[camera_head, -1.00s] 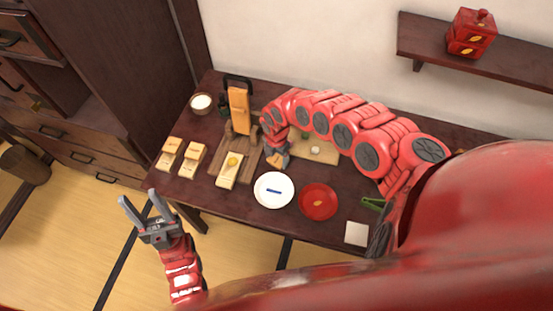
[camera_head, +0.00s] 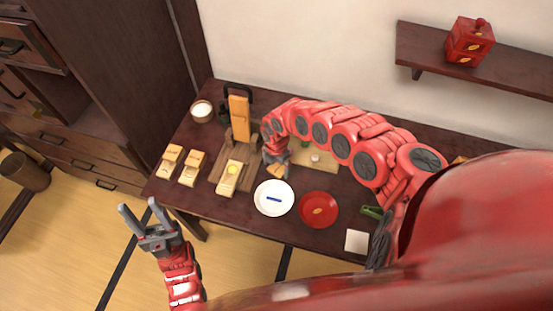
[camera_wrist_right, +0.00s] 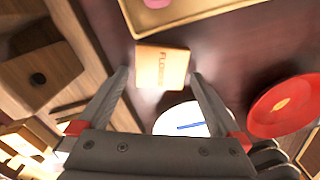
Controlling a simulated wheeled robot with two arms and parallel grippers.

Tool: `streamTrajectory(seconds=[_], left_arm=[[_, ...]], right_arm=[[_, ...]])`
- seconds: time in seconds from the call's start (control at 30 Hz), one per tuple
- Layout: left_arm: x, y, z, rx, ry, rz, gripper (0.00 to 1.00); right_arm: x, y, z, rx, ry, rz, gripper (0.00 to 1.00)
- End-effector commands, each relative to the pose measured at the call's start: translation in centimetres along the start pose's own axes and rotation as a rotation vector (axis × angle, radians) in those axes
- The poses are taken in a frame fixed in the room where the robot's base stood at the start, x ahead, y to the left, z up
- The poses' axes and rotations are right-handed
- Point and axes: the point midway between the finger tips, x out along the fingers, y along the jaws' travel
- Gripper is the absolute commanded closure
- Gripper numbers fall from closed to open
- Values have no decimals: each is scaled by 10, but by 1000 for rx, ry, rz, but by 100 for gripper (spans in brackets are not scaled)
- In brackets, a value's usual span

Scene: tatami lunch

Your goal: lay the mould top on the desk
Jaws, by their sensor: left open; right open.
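A light wooden plate with dark lettering, which looks like the mould top (camera_wrist_right: 162,67), lies on the dark desk (camera_head: 215,207) in the right wrist view. It also shows just below my right gripper in the head view (camera_head: 278,172). My right gripper (camera_wrist_right: 160,85) is open, its fingers on either side of the plate with gaps between. I cannot tell its exact height above the desk. A light wooden mould with a yellow round in it (camera_head: 229,177) stands to the left. My left gripper (camera_head: 138,217) is open and empty, over the floor in front of the desk.
A white plate (camera_head: 266,208) with a blue stick and a red plate (camera_head: 318,211) stand close in front. A wooden stand (camera_head: 240,117), two small wooden moulds (camera_head: 192,168) and a bowl (camera_head: 202,110) are left. A light tray (camera_head: 319,160) is behind. Desk front-left is clear.

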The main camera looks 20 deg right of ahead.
Motion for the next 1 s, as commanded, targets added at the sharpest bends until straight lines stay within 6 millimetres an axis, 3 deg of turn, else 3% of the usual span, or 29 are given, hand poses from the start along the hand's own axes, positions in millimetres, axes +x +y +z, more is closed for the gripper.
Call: streamTrajectory(seconds=[0.3, 0.37, 0.5, 0.7, 1.0], left_arm=[[5, 0, -1, 0, 0, 0, 50], [25, -1, -4, 0, 0, 0, 50], [42, -2, -7, 0, 0, 0, 50], [50, -2, -8, 0, 0, 0, 50], [49, -2, -8, 0, 0, 0, 50]], right_arm=[[-60, -2, 3, -1, -7, -4, 0], [-82, -2, 1, -4, -5, -6, 0], [-104, -1, 1, -3, -5, -5, 0], [-116, -1, 0, -1, 0, -4, 0], [-115, -1, 0, -1, 0, -2, 0]])
